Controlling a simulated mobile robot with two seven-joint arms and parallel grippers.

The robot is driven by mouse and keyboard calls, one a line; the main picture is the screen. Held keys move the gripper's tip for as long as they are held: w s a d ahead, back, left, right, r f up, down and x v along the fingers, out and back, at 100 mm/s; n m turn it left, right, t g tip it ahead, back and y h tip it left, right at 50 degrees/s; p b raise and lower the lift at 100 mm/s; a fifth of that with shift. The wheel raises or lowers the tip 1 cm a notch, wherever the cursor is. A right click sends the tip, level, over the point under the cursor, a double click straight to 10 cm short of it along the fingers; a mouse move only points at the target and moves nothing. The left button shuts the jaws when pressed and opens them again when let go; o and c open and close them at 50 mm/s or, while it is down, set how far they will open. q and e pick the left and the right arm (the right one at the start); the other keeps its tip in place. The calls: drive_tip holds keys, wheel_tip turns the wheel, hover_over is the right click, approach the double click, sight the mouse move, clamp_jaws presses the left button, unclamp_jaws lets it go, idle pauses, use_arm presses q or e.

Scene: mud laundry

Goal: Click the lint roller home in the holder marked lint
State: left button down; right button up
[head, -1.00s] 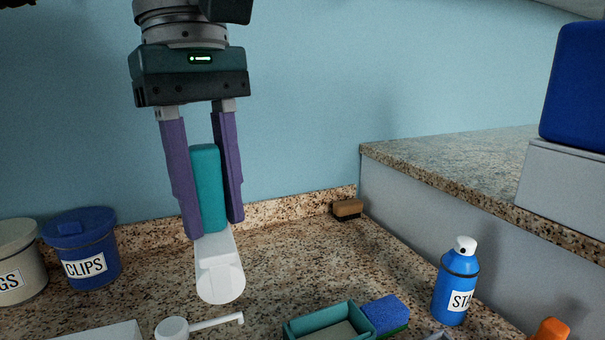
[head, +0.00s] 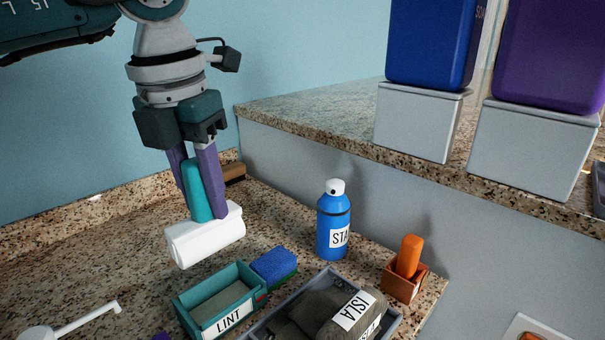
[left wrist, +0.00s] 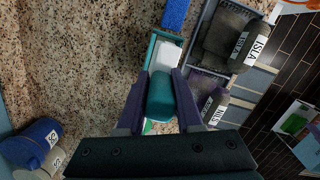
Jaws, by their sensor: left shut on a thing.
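The lint roller has a teal handle (head: 195,190) and a white roller head (head: 206,236). My left gripper (head: 204,215) is shut on the handle, with the white head hanging below the fingers. The teal holder marked LINT (head: 228,319) stands on the counter, open at the top. In the head view the roller head is above and behind the holder, apart from it. In the left wrist view the white head (left wrist: 167,56) overlaps the holder's opening, beyond the fingers (left wrist: 158,98). My right gripper is not in view.
A blue sponge (head: 273,266) sits beside the holder. A grey tray (head: 262,331) with rolled items marked ISLA stands to its right. A blue spray bottle (head: 333,228) and an orange item in a box (head: 402,287) stand behind. A white scoop (head: 85,322) lies at left.

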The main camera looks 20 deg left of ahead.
use_arm(q)
drive_tip(key=shift+f+b, duration=3.65)
drive_tip(key=shift+f, duration=1.15)
drive_tip(key=shift+f+b, duration=0.75)
drive_tip(key=shift+f, duration=0.15)
drive_tip(key=shift+c, duration=2.4)
unclamp_jaws()
drive_tip(key=shift+r, duration=0.1)
drive_tip(key=r, duration=0.6)
drive_tip(key=s+r, duration=0.1)
drive_tip(key=r, duration=0.2)
drive_tip(key=shift+s+r, duration=0.1)
drive_tip(key=shift+r, duration=0.2)
drive_tip(key=shift+s+r, duration=0.1)
